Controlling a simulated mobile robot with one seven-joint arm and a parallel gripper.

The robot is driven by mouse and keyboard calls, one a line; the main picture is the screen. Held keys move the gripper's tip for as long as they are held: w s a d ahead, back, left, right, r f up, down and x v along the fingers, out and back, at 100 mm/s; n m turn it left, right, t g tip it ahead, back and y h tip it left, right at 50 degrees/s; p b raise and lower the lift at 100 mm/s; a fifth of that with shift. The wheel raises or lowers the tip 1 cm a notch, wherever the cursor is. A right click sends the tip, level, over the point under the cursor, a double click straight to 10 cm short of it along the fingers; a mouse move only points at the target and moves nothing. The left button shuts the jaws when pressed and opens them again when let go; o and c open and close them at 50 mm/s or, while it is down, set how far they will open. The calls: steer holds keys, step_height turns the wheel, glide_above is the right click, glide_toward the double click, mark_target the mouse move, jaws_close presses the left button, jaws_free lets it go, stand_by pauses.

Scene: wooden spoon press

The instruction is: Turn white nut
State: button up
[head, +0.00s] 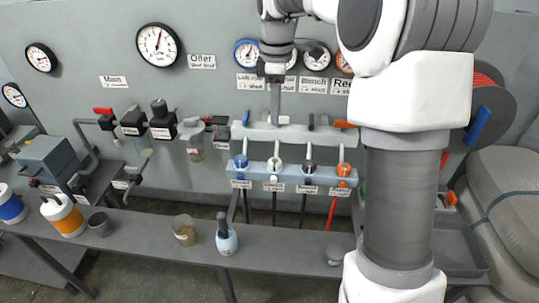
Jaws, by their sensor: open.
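The white nut (275,164) sits on the lower pale-blue rail (290,177) in the head view, second from the left in a row of coloured nuts. A blue nut (240,161) is to its left; a black nut (309,166) and an orange nut (343,170) are to its right. My gripper (275,112) points down in front of the upper white manifold (318,134), above the white nut in the picture. It is open with nothing seen in it. Its fingers are seen nearly edge-on, so the gap and the depth to the wall are hard to judge.
Gauges (158,43) and labels hang on the grey wall. Piping with valves (161,118) is at left. The bench (150,233) carries a beaker (184,230), a bottle (226,238) and canisters (63,216). My arm hides much of the right side. Hoses hang below the rail.

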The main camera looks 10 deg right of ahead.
mark_target(275, 161)
step_height(275, 161, down, 16)
steer(key=shift+f+b, duration=0.15)
steer(key=shift+b, duration=0.65)
jaws_close()
